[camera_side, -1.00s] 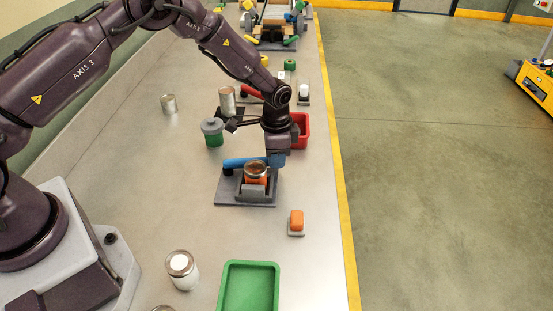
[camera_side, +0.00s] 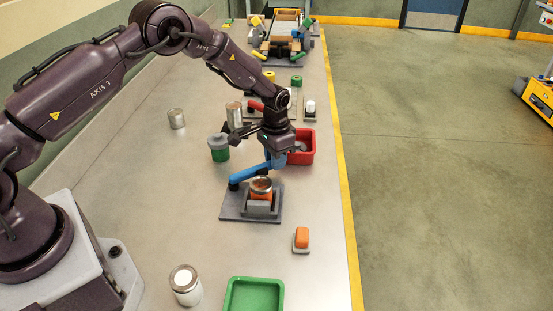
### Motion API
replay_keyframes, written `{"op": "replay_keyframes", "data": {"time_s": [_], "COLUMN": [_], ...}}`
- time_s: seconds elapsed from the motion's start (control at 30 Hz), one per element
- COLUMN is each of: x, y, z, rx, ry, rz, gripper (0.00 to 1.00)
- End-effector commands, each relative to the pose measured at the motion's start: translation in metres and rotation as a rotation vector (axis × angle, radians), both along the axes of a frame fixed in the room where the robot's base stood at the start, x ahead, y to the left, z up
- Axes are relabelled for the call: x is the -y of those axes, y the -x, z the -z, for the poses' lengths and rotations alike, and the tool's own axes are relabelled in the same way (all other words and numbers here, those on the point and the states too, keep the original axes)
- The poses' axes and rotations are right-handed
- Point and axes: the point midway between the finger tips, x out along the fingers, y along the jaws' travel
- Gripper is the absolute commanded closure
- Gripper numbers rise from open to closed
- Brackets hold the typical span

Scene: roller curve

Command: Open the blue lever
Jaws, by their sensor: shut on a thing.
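The blue lever (camera_side: 248,173) is a long bar pivoted at its left end on a dark grey base plate (camera_side: 236,206). It slants up to the right, its right end raised at my gripper. My gripper (camera_side: 276,160) points down and is shut on the lever's right end; the fingertips are partly hidden by the gripper body. A metal-rimmed can with an orange band (camera_side: 261,188) sits in a grey holder on the base plate, below and in front of the lever.
A red bin (camera_side: 303,147) stands close right of my gripper. A green-and-grey canister (camera_side: 218,148) stands to the left. An orange block on a grey pad (camera_side: 301,239), a white-topped can (camera_side: 185,284) and a green tray (camera_side: 254,294) lie nearer. Bare table lies left of the plate.

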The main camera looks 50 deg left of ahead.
Motion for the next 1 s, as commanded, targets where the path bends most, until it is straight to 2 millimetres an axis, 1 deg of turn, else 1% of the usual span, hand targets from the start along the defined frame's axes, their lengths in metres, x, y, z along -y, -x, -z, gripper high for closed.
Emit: {"op": "replay_keyframes", "data": {"time_s": [0.03, 0.27, 0.3, 0.33, 0.6, 0.73, 0.87, 1.0], "x": [-0.003, -0.003, -0.003, -0.004, -0.002, -0.002, -0.002, -0.002], "y": [0.000, 0.000, 0.000, 0.000, 0.000, -0.001, -0.001, -0.001], "z": [-0.002, -0.002, -0.002, -0.002, -0.001, -0.010, -0.032, -0.065], "rx": [-0.001, -0.001, -0.001, -0.001, 0.000, 0.002, 0.004, 0.005], "ry": [-0.001, -0.001, -0.001, -0.001, -0.001, -0.001, -0.001, -0.001], "rz": [-0.015, -0.019, -0.019, -0.018, -0.012, -0.010, -0.011, -0.012], "gripper": [1.00, 1.00, 0.74, 0.68, 0.68, 0.68, 0.68, 0.68]}}
